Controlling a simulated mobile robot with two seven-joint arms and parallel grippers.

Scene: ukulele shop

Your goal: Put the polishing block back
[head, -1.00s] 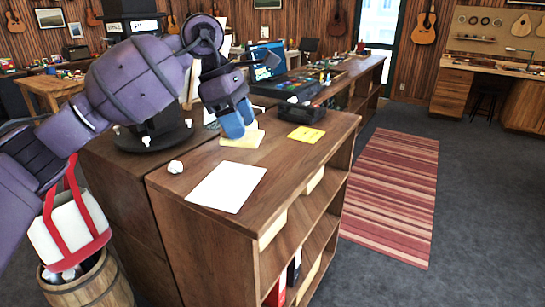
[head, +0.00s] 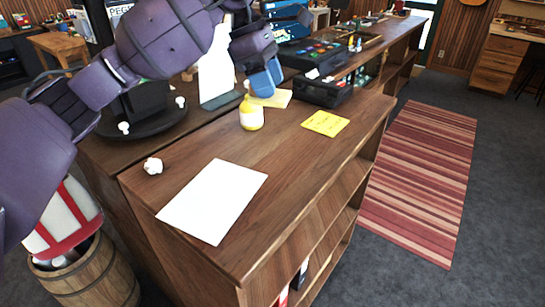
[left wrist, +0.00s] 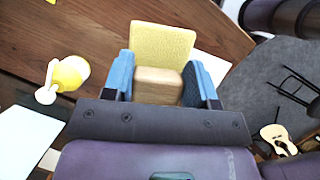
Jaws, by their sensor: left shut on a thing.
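My left gripper (head: 265,82) is low over the far part of the wooden counter (head: 230,150) in the head view. In the left wrist view its blue fingers (left wrist: 158,78) are shut on a tan wooden block (left wrist: 157,86), which I take as the polishing block. A pale yellow, felt-like pad (left wrist: 160,45) shows just beyond the block, and also below the fingers in the head view (head: 277,99). I cannot tell whether the pad is joined to the block or lies on the counter. My right gripper is out of view.
A yellow bottle (head: 251,113) stands just in front of the gripper. A black tray (head: 322,91) and a yellow card (head: 325,123) are to its right. White paper (head: 212,200) and a crumpled ball (head: 153,165) lie nearer. The counter between card and paper is clear.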

